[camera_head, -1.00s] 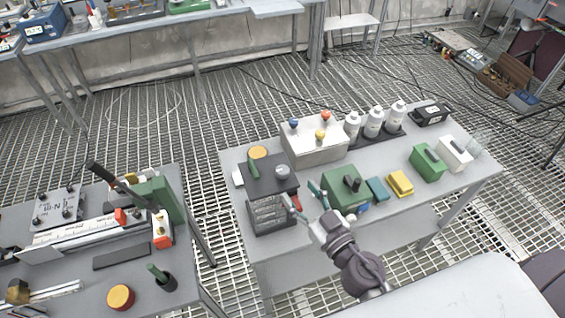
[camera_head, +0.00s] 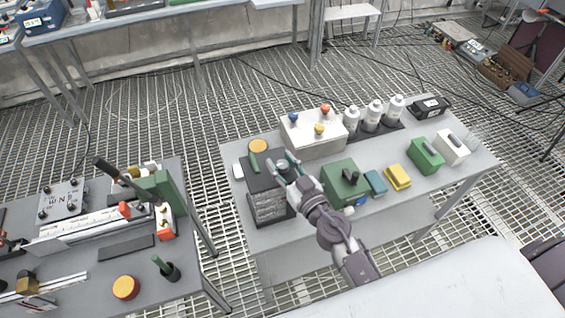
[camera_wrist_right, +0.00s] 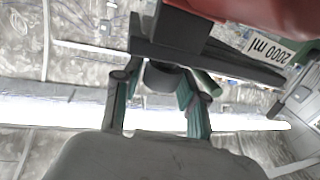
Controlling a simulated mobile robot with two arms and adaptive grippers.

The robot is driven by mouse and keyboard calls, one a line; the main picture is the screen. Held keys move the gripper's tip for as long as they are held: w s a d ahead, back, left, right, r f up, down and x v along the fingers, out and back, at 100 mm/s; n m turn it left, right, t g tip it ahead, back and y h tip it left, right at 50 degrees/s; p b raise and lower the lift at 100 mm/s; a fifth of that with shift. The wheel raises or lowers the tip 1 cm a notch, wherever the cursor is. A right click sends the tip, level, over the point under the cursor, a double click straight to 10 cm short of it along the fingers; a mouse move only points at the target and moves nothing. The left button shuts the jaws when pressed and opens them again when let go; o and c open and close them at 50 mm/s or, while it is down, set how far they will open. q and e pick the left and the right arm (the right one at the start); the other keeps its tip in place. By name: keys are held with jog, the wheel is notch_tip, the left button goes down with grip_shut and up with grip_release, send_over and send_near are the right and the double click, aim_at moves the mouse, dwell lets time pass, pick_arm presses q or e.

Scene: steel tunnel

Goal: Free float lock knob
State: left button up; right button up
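A dark box (camera_head: 266,203) stands at the near left of the right-hand table, with a small round grey knob (camera_head: 283,165) on top. I take this to be the float lock knob. My right gripper (camera_head: 281,161) is at the knob, a teal-padded finger on each side. In the right wrist view a dark round knob (camera_wrist_right: 166,78) sits between the spread fingertips (camera_wrist_right: 160,88) of that gripper, below a dark plate. A gap shows at its left side; contact at the right cannot be told. My left gripper is not in view.
A green box (camera_head: 345,180) with a black handle stands just right of my right gripper. A white box with coloured knobs (camera_head: 313,135) and white bottles (camera_head: 373,116) stand behind. Grating floor (camera_head: 225,225) separates the two tables.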

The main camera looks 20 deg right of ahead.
grip_shut()
jog(key=shift+n+y, duration=0.4)
jog(key=shift+y, duration=0.2)
jog(key=n+g+y, duration=0.1)
jog(key=n+y, duration=0.1)
jog(key=n+g+y+p, duration=0.1)
jog(key=y, duration=0.2)
jog(key=shift+d+n+g, duration=0.15)
jog(key=shift+n+g, duration=0.25)
jog(key=n+g+y, duration=0.2)
jog(key=g+y, duration=0.1)
jog(key=shift+w+n, duration=0.1)
jog(key=shift+n, duration=0.2)
jog(key=shift+f+n+g+y+b, duration=0.15)
jog(key=shift+n+g+y+b, duration=0.4)
jog(key=shift+n+g+y, duration=0.4)
jog(key=n+g+b, duration=0.4)
jog(key=g+b, duration=0.2)
jog(key=n+g+b, duration=0.3)
jog(key=g+b, duration=0.3)
jog(key=n+g+y+b, duration=0.1)
jog(key=n+g+b, duration=0.3)
jog(key=g+b, duration=0.2)
jog(key=shift+f+n, duration=0.15)
jog(key=shift+n, duration=0.2)
jog(key=shift+r+n+g+h+b, duration=0.2)
jog(key=shift+n+g+h+b, duration=0.45)
jog(key=shift+g+b, duration=0.45)
